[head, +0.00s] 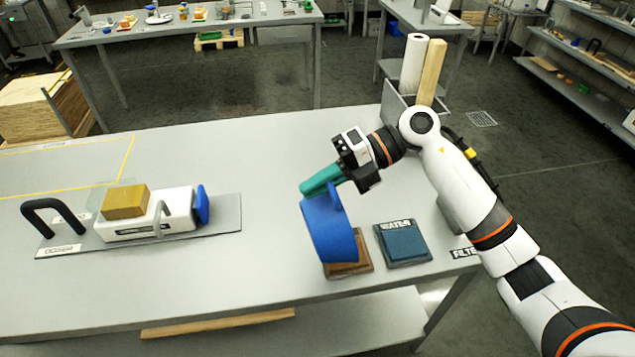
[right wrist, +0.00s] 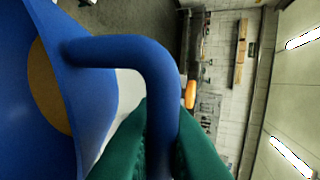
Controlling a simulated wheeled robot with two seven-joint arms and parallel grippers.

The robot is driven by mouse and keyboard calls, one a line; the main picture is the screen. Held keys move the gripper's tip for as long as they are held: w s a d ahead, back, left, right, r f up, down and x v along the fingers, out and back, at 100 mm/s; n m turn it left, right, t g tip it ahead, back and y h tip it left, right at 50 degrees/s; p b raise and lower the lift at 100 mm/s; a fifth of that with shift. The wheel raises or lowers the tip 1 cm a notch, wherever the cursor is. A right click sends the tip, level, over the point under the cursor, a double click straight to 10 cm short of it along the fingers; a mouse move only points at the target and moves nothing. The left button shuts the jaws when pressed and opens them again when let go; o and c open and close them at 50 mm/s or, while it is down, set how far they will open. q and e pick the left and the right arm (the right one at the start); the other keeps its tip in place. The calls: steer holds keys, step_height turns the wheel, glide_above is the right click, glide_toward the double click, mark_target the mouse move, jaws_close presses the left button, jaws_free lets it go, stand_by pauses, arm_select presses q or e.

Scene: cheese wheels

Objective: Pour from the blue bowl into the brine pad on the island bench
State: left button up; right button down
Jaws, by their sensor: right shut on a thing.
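The blue bowl (head: 330,232) is tilted steeply on its side above the island bench (head: 300,285). In the right wrist view, the green fingers (right wrist: 160,145) close around the bowl's curved blue handle (right wrist: 135,50). A tan round patch (right wrist: 48,88) shows against the blue bowl there; I cannot tell whether it is its contents. A brown pad (head: 350,268) lies under the bowl, partly hidden by it, with no readable label. My left gripper is out of view.
A teal pad (head: 404,246) labelled WATER lies just right of the brown pad. A white device (head: 150,222) with a yellow block (head: 125,202) sits on a grey board at the left. A bin with a paper roll (head: 413,62) stands at the back right. The bench middle is clear.

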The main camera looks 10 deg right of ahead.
stand_by(0.5)
steer(key=shift+w+d+f+b, duration=0.15)
steer(key=shift+d+b, duration=0.15)
steer(key=shift+b, duration=0.15)
steer(key=shift+d+y, duration=0.25)
steer(key=shift+y, duration=0.15)
stand_by(0.5)
steer(key=shift+d+y+b, duration=0.3)
steer(key=shift+d+b, duration=0.1)
steer(key=shift+b, duration=0.25)
stand_by(0.3)
